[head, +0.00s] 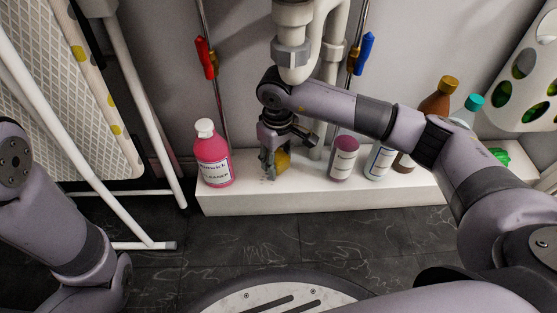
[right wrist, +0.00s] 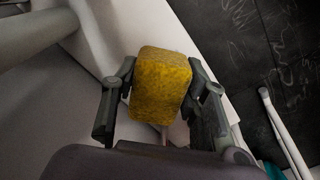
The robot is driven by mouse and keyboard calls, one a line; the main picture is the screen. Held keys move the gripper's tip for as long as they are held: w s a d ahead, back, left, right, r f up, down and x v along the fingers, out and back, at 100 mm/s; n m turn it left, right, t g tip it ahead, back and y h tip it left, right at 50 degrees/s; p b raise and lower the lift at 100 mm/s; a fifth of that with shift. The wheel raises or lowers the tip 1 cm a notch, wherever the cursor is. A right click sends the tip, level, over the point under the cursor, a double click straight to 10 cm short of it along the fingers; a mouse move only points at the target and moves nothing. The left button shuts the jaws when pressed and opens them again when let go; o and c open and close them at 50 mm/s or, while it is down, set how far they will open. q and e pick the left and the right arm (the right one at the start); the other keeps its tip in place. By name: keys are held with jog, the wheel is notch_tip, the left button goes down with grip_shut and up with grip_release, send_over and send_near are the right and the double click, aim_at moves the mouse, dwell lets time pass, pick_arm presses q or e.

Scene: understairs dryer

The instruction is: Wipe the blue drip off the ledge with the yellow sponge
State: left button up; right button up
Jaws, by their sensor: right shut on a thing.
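My right gripper (head: 270,165) points down over the white ledge (head: 310,202), between the pink bottle and the standing containers on the right. It is shut on the yellow sponge (head: 283,160). In the right wrist view the sponge (right wrist: 160,85) is a yellow block with a finger on each side. It is at or close above the ledge top; I cannot tell whether it touches. I cannot make out the blue drip in either view; the gripper and sponge cover part of the ledge. My left arm is at the left edge, its gripper out of view.
A pink bottle (head: 213,157) stands left of my right gripper. A purple-topped container (head: 343,158), a white bottle (head: 378,160) and a brown bottle (head: 437,101) are on the right. White pipes (head: 292,45) hang overhead.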

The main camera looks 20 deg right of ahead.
jog(key=shift+r+p, duration=0.85)
jog(key=shift+r, duration=0.4)
jog(key=shift+w+r, duration=0.15)
jog(key=shift+r, duration=0.15)
notch_tip(320, 180, down, 3)
jog(key=b, duration=0.3)
jog(key=shift+a+r, duration=0.1)
jog(key=shift+r, duration=0.05)
